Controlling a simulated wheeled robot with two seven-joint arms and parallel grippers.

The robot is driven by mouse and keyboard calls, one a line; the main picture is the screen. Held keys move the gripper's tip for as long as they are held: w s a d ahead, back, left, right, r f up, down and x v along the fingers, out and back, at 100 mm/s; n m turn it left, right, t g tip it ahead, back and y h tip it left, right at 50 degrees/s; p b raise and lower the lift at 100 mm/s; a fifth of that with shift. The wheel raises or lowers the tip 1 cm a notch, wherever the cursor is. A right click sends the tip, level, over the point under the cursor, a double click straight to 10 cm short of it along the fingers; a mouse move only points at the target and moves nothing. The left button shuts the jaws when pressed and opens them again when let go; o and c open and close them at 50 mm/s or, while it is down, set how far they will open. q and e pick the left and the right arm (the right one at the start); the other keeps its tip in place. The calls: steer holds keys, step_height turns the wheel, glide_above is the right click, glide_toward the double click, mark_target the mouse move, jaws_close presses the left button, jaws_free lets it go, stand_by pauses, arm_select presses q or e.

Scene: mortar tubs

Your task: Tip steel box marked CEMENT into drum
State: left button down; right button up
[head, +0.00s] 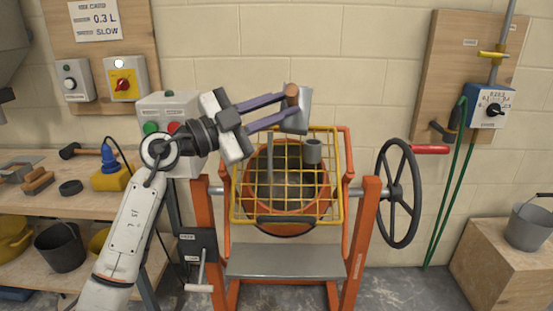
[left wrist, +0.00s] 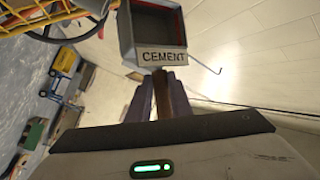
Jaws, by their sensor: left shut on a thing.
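The steel box marked CEMENT (head: 303,112) is held up over the upper edge of the yellow guard grid, in front of the drum's mouth. In the head view it looks tilted. My left gripper (head: 293,102) is shut on its brown handle (head: 291,91). In the left wrist view the box (left wrist: 126,40) shows its CEMENT label and open top. Its inside looks dark grey; I cannot tell how much it holds. The orange drum (head: 325,205) sits behind the guard grid (head: 236,200), its mouth facing me. My right gripper is out of view.
A black handwheel (head: 413,195) stands right of the drum's orange frame (head: 365,230). A grey cylinder (head: 312,151) shows at the grid. A bucket (head: 530,226) stands on a wooden block at right. A bench (head: 90,180) with tools is at left. A switch box (head: 168,112) is behind my arm.

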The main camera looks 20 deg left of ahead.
arm_select(q)
steer(key=shift+s+a+f+n+t, duration=0.1)
steer(key=shift+a+n+t, duration=0.3)
steer(key=shift+t, duration=0.1)
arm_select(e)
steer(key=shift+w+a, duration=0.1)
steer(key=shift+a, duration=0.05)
arm_select(q)
steer(key=shift+s+a+n+t+h, duration=0.1)
steer(key=shift+a+n+t+h, duration=0.2)
steer(key=shift+a+n+t, duration=0.25)
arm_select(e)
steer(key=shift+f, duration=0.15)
arm_select(q)
steer(key=shift+a+f+n+b, duration=0.25)
steer(key=shift+f+b, duration=0.1)
steer(key=shift+b, duration=0.2)
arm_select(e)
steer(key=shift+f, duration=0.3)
arm_select(q)
steer(key=shift+a+f+t, duration=0.15)
steer(key=shift+f+t, duration=0.05)
steer(key=shift+t, duration=0.05)
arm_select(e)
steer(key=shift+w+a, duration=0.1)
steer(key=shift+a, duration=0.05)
